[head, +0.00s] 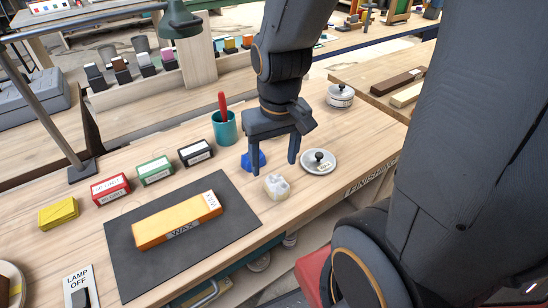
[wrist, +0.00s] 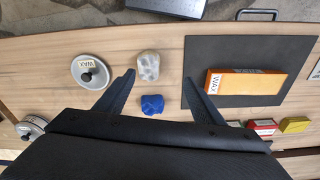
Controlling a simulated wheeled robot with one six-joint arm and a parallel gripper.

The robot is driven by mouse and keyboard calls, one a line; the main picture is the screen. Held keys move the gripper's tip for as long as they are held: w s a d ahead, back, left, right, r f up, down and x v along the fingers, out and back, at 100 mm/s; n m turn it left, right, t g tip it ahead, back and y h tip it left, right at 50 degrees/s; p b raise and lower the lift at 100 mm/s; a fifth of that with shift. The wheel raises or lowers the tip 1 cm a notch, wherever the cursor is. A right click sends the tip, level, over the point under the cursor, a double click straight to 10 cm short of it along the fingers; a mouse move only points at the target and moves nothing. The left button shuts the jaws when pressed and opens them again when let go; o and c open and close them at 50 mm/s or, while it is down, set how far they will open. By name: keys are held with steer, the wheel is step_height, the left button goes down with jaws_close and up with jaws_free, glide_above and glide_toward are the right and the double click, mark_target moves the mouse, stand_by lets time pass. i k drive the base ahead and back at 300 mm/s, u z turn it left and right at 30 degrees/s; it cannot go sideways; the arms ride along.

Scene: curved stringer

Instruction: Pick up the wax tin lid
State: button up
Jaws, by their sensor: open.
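The wax tin lid (head: 318,163) is a round silver disc with a black knob and a small label. It lies flat on the wooden bench near its front edge. In the wrist view the lid (wrist: 90,88) shows a WAX label and sits left of the left finger. My gripper (head: 272,166) is open and points down, with nothing held. It is left of the lid in the head view. A blue lump (wrist: 152,104) and a whitish lump (wrist: 148,66) show between or just beyond the fingers (wrist: 159,76), apart from the lid.
A lidded round tin (head: 340,97) stands behind the lid. A teal cup (head: 225,129) with a red handle stands at the back left. A dark mat (head: 128,262) bears an orange wax block (head: 178,222). Bare bench lies right of the lid.

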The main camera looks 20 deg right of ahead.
mark_target(316, 161)
steer(key=u, duration=0.2)
steer(key=k, duration=0.5)
steer(key=u, duration=0.55)
steer(key=k, duration=0.75)
steer(key=z, duration=0.55)
steer(key=i, duration=0.8)
steer(key=z, duration=0.3)
